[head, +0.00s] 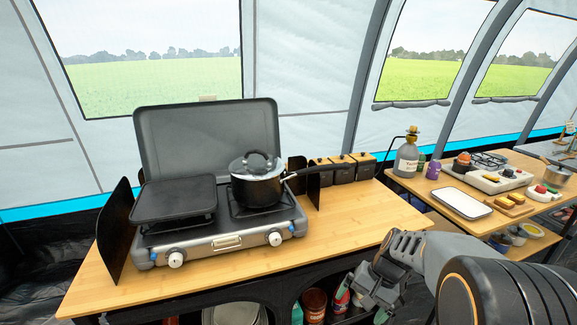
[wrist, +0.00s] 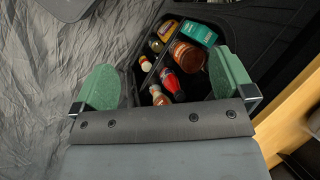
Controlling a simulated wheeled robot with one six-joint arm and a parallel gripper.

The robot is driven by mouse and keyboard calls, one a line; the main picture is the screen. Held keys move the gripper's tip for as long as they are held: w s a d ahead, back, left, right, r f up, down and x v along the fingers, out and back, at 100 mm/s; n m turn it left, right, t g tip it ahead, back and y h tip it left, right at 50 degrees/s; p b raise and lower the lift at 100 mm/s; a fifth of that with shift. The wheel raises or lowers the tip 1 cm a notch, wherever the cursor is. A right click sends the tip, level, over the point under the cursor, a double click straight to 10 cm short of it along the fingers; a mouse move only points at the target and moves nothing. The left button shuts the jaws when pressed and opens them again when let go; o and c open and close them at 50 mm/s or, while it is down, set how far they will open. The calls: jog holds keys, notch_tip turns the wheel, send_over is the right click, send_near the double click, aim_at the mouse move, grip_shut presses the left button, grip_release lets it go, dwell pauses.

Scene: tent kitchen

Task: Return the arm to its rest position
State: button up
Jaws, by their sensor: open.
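My gripper (wrist: 163,85) is open and empty in the wrist view, its two green fingertips wide apart. It points down toward the floor, over a dark crate (wrist: 205,20) that holds bottles and cans. In the head view my arm comes in from the lower right, and the gripper (head: 377,300) hangs in front of the wooden table's (head: 340,236) front edge.
A two-burner camping stove (head: 222,248) stands on the table with a lidded pot (head: 257,190) on its right burner. A second table (head: 452,185) at the right holds a gas bottle (head: 407,158), a white tray (head: 461,202) and food. Shelves with containers are below the stove table.

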jog(key=s+r+n+t+h+p, duration=0.2)
jog(key=s+r+p, duration=0.2)
jog(key=r, duration=0.5)
jog(key=s+a+r+n+t+h+p, duration=0.1)
jog(key=s+r+n+t+h+p, duration=0.1)
jog(key=r, duration=0.8)
jog(key=s+n+p, duration=0.1)
jog(key=s+p, duration=0.1)
jog(key=p, duration=0.1)
jog(key=shift+s+a+r+t, duration=0.15)
jog(key=shift+s+t, duration=0.2)
jog(key=shift+t, duration=0.05)
